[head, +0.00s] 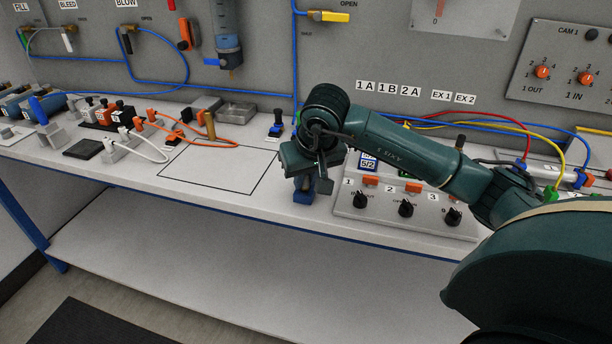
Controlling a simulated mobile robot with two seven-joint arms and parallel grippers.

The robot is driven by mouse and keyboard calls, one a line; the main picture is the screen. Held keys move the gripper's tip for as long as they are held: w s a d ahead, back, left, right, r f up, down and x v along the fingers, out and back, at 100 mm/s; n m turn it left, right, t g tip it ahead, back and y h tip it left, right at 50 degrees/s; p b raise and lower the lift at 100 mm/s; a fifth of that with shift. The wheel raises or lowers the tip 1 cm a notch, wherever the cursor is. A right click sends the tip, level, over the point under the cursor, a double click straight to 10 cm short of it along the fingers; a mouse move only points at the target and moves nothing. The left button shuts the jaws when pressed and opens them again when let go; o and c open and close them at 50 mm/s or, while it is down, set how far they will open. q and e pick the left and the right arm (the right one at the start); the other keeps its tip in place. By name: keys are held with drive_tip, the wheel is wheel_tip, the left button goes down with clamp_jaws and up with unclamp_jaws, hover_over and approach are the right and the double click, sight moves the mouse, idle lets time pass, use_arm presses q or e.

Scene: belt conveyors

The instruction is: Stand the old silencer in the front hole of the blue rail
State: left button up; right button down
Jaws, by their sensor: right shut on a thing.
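My right gripper (307,172) points down over a small blue block (303,195), which appears to be the blue rail, near the bench's front edge. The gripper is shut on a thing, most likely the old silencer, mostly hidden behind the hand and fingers. The holes of the rail are hidden too, so I cannot tell whether the held thing is in the front hole or above it. A bronze-coloured cylinder (209,125) stands upright farther back on the left. My left gripper is out of view.
A control panel (405,215) with black knobs and orange switches lies just right of the gripper. A bare outlined square (215,172) is left of it. Orange hoses (215,145), grey trays (237,112) and valves crowd the back left.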

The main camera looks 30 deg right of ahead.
drive_tip(key=c, duration=0.9)
unclamp_jaws()
drive_tip(key=shift+r, duration=0.1)
drive_tip(key=shift+r+p, duration=2.35)
drive_tip(key=shift+r, duration=1.15)
